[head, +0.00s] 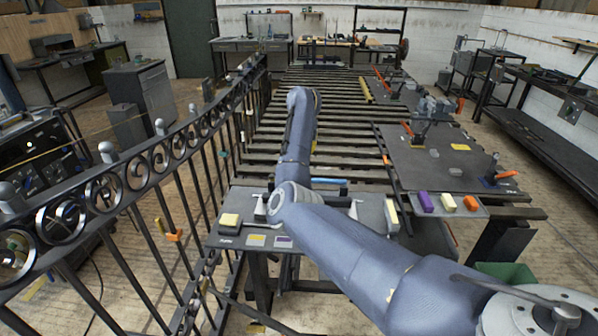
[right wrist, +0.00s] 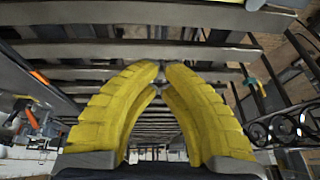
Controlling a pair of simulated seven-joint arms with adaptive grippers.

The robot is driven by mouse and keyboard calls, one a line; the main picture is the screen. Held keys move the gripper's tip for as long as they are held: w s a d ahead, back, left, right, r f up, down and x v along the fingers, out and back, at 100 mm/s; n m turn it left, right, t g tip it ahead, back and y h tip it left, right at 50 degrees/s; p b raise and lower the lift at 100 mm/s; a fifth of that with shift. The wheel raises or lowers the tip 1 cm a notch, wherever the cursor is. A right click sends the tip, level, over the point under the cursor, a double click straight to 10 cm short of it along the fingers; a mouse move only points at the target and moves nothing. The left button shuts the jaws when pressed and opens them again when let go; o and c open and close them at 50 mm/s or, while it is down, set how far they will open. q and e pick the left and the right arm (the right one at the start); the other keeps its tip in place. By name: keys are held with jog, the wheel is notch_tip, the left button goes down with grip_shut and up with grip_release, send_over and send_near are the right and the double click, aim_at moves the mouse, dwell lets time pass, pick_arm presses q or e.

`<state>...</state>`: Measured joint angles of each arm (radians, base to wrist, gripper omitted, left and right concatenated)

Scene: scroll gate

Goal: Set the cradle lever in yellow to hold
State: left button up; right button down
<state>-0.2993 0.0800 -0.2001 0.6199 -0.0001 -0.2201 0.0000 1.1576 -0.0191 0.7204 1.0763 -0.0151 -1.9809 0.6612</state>
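I cannot tell for sure which fixture is the yellow cradle. A yellow bar (head: 366,90) lies on the slatted bed, near a long orange-red handle (head: 381,77). A vise-like fixture (head: 430,112) and an orange-handled lever (head: 505,175) stand on the grey plates at right, near a yellow patch (head: 460,147). My right arm reaches across the bed in the head view; its fingers are hidden there. In the right wrist view my right gripper (right wrist: 162,66) has yellow fingers meeting at the tips, with nothing between them. My left gripper is not in view.
A black scroll gate (head: 125,177) runs along the left. The front table (head: 225,241) carries a pale yellow block (head: 229,219). Purple (head: 426,202), cream (head: 448,202) and orange (head: 471,203) blocks sit on a right-hand shelf. The slatted bed (head: 345,135) is largely clear.

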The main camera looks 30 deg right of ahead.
jog(key=shift+g, duration=0.4)
jog(key=a+r, duration=0.2)
jog(key=a, duration=0.1)
jog(key=shift+s+r, duration=0.15)
jog(key=shift+r, duration=0.25)
jog(key=x, duration=1)
jog(key=shift+f, duration=0.1)
jog(key=shift+s+a, duration=0.5)
jog(key=shift+s, duration=0.25)
jog(key=shift+s+a, duration=0.55)
jog(key=shift+s, duration=0.25)
jog(key=shift+s, duration=0.1)
jog(key=shift+s+a, duration=0.15)
jog(key=shift+s, duration=0.05)
